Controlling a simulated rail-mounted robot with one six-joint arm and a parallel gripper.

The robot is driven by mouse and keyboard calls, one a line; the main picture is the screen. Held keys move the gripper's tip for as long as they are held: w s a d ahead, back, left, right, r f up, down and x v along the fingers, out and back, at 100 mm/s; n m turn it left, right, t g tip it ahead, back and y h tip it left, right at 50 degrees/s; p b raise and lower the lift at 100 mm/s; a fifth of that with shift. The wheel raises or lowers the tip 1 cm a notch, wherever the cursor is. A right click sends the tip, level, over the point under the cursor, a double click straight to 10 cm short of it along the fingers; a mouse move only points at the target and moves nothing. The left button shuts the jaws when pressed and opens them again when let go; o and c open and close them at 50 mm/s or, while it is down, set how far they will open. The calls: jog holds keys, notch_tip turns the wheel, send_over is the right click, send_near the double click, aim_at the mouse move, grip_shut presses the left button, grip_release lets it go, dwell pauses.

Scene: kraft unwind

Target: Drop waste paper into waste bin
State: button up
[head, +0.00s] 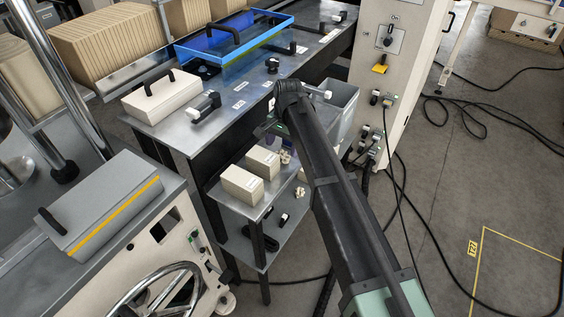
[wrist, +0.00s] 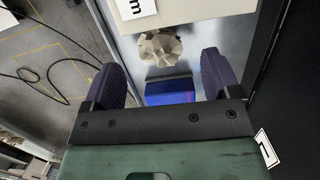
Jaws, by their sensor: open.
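A crumpled beige paper wad (wrist: 160,48) lies on a metal surface in the wrist view, ahead of and between my fingers but apart from them. My gripper (wrist: 162,68) is open and empty, with one dark finger on each side. In the head view, one paper wad (head: 286,157) is on the lower shelf beside a beige box, and another pale wad (head: 300,192) is lower and nearer. My gripper's fingers are mostly hidden there by my arm. A grey open-topped bin (head: 346,112), seemingly the waste bin, stands behind my arm to the right; its inside is partly hidden.
Beige boxes (head: 241,185) stand on the shelf below the metal bench (head: 235,97). A blue block (wrist: 170,90) is between my fingers' bases in the wrist view. A blue tray (head: 235,45) and handled white case (head: 161,95) are on the bench. A cream cabinet (head: 385,90) stands right.

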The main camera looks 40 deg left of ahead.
jog(key=f+b, duration=0.2)
jog(key=f, duration=0.1)
jog(key=f+b, duration=0.1)
jog(key=shift+s+f, duration=0.25)
jog(key=shift+f, duration=0.15)
jog(key=shift+r, duration=0.25)
jog(key=c, duration=1)
jog(key=shift+c, duration=0.4)
jog(key=shift+r, duration=0.1)
notch_tip(320, 180, up, 20)
jog(key=p, duration=2)
jog(key=b, duration=0.6)
send_over(282, 152)
notch_tip(282, 152, down, 7)
jog(key=shift+s+d+r, duration=0.1)
jog(key=shift+r, duration=0.45)
